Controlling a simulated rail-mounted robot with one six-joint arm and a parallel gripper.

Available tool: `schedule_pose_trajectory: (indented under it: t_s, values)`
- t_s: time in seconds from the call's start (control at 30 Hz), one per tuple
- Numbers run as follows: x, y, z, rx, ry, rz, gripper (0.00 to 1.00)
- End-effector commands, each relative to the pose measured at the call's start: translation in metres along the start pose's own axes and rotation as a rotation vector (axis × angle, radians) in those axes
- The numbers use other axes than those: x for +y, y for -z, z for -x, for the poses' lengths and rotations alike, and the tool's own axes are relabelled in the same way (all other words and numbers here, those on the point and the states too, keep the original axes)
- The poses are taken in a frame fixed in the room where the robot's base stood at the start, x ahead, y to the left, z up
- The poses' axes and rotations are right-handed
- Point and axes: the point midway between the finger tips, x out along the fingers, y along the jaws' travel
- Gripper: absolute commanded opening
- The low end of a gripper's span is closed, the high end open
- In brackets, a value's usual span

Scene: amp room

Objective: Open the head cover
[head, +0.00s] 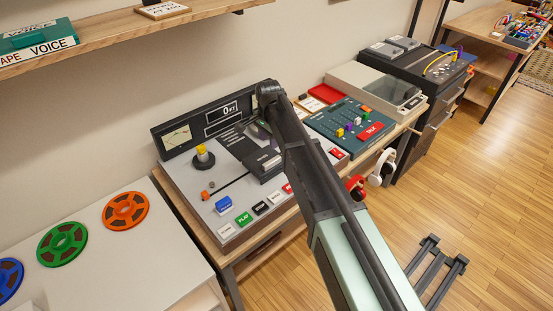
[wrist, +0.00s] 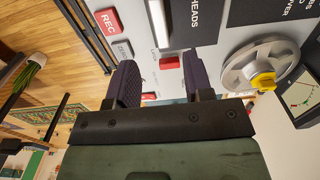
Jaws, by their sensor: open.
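The head cover (head: 262,165) is a dark grey block on the top of the tape machine (head: 186,182), and it looks closed. In the wrist view the cover (wrist: 196,22), lettered "HEADS", is at the top with a pale bar along its side. A small red tab (wrist: 169,63) beside a partly hidden label sits on the light panel. My gripper (wrist: 160,74) is open and empty, its two dark fingers apart over the panel near the red tab. Whether it touches anything I cannot tell. In the head view my arm hides most of the gripper.
A reel hub with a yellow cap (wrist: 262,80) stands to the right in the wrist view. A red REC button (wrist: 107,20) is at upper left. A green mixer (head: 352,125) is right of the machine. Coloured reels (head: 126,210) lie on the left table. A shelf (head: 110,32) hangs above.

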Motion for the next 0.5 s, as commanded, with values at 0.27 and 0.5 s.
schedule_pose_trajectory:
  t_s: [0.27,0.5]
  values:
    - [0.001,0.001,-0.043,0.0,0.0,0.002,0.47]
    - [0.001,0.001,-0.099,0.0,0.0,0.003,0.47]
